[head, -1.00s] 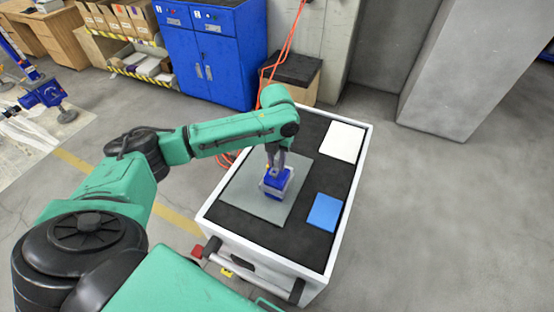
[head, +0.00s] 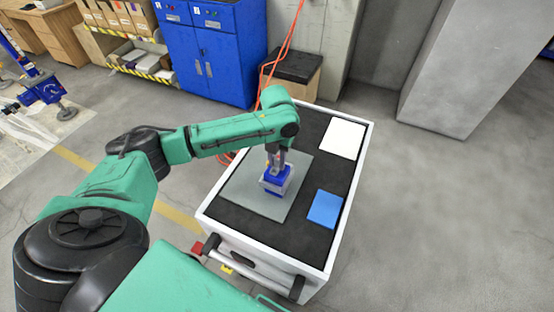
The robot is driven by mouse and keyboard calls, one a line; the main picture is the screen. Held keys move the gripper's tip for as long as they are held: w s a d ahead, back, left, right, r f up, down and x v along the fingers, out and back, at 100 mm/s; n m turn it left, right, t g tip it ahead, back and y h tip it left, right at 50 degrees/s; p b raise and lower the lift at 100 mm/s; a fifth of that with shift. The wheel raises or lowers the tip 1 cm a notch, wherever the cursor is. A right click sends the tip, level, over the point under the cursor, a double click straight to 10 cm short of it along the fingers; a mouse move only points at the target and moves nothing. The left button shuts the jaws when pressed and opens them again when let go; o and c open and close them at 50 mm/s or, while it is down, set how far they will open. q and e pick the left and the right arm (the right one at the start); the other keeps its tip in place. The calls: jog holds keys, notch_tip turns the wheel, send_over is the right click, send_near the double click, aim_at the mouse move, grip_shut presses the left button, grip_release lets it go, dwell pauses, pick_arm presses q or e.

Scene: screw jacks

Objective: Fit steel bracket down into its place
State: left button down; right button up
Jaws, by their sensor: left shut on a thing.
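My left arm comes in from the left over a cart, and my left gripper (head: 277,165) points down at a small blue and grey block-like assembly (head: 274,186). The assembly sits on a grey mat (head: 241,189) on the cart's black top. The gripper is shut at the top of the assembly. I cannot make out the steel bracket as a separate part; the gripper and the small size of the assembly hide how it sits. My right gripper does not show.
The cart (head: 352,187) has a white rim. A white sheet (head: 342,139) and a blue pad (head: 325,209) lie on its right side, apart from the mat. A blue cabinet (head: 222,62) and a black-topped box (head: 297,68) stand behind. Open floor lies to the right.

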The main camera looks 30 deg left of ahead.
pick_arm(q)
jog(key=shift+f, duration=0.55)
jog(key=c, duration=0.6)
grip_release()
jog(key=shift+r, duration=0.1)
jog(key=shift+r+b, duration=0.35)
jog(key=shift+b, duration=0.05)
notch_tip(320, 180, up, 14)
jog(key=b, duration=0.3)
jog(key=shift+f, duration=0.15)
